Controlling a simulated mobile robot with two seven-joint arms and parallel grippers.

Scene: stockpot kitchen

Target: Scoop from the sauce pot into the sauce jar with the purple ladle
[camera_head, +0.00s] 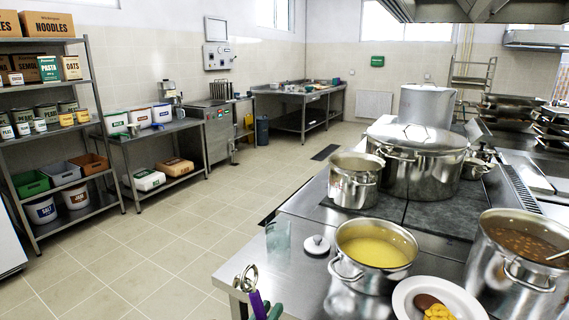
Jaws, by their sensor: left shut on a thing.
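The purple ladle (257,304) shows at the bottom edge, its purple handle topped by a metal loop. The ladle's bowl is out of view. The sauce jar (278,241) is clear glass and stands upright on the steel counter, beyond the gripper. The pot with yellow contents (376,251), which looks like the sauce pot, stands open to the right of the jar. My right gripper is not in view.
A white lid (317,244) lies between jar and pot. A white plate (440,299) with food is in front of the pot. A big pot of brown stew (515,265) stands at right. Steel pots (355,181) stand behind. The counter's left edge is near the jar.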

